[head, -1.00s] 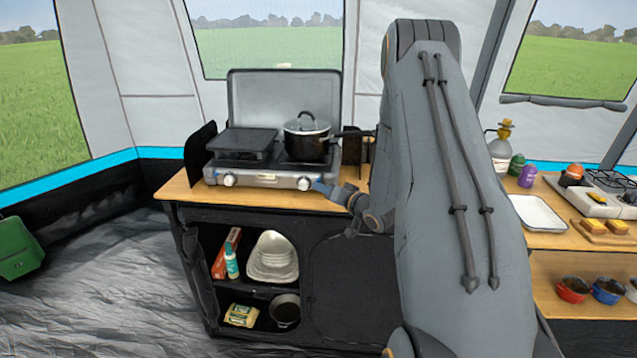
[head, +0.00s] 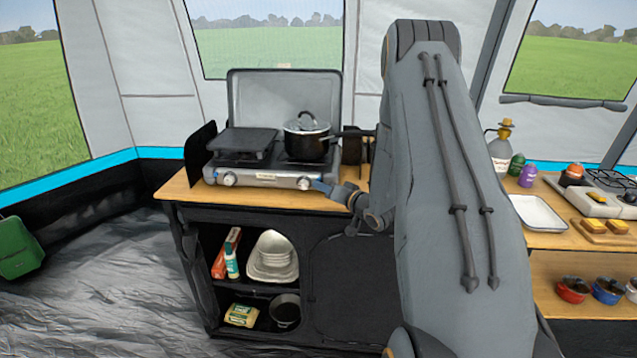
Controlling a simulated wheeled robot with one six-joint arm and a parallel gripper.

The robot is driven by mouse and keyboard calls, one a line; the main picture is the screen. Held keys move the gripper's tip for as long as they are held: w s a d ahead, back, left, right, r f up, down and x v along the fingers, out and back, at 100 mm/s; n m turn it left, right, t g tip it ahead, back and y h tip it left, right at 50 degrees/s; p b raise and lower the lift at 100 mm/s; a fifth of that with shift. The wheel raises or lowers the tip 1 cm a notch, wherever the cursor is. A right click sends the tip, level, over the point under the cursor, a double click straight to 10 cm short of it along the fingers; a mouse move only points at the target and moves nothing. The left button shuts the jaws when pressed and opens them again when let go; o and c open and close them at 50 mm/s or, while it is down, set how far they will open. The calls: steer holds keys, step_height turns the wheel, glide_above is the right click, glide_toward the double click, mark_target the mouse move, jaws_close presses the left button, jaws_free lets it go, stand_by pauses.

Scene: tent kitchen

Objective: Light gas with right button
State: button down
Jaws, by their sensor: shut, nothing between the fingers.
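The two-burner gas stove (head: 265,180) stands on the wooden counter with its lid up. Its right knob (head: 304,183) is on the front panel at the right end, and its left knob (head: 229,179) is at the left end. A black pot with a glass lid (head: 307,143) sits on the right burner. I see no flame under it. My gripper (head: 318,185) is shut and empty, with its blue tip at the right knob, touching it or very close. Whether it touches is too small to tell. My arm hides the counter to the right of the stove.
A black griddle plate (head: 243,141) covers the left burner. To the right, another counter holds a white tray (head: 538,213) and a second stove (head: 605,203).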

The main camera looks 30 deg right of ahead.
steer(key=shift+w+d, duration=0.35)
steer(key=shift+w, duration=0.1)
stand_by(0.8)
steer(key=shift+s+a, duration=0.1)
stand_by(0.3)
steer(key=shift+s+a+p, duration=0.3)
steer(key=shift+s+a, duration=0.1)
steer(key=shift+s, duration=0.2)
steer(key=shift+s+a+p, duration=0.55)
steer(key=shift+s+a, duration=0.15)
steer(key=shift+s, duration=0.35)
steer(key=shift+s+a+p, duration=0.5)
steer(key=shift+s+a, duration=0.2)
steer(key=shift+s, duration=0.3)
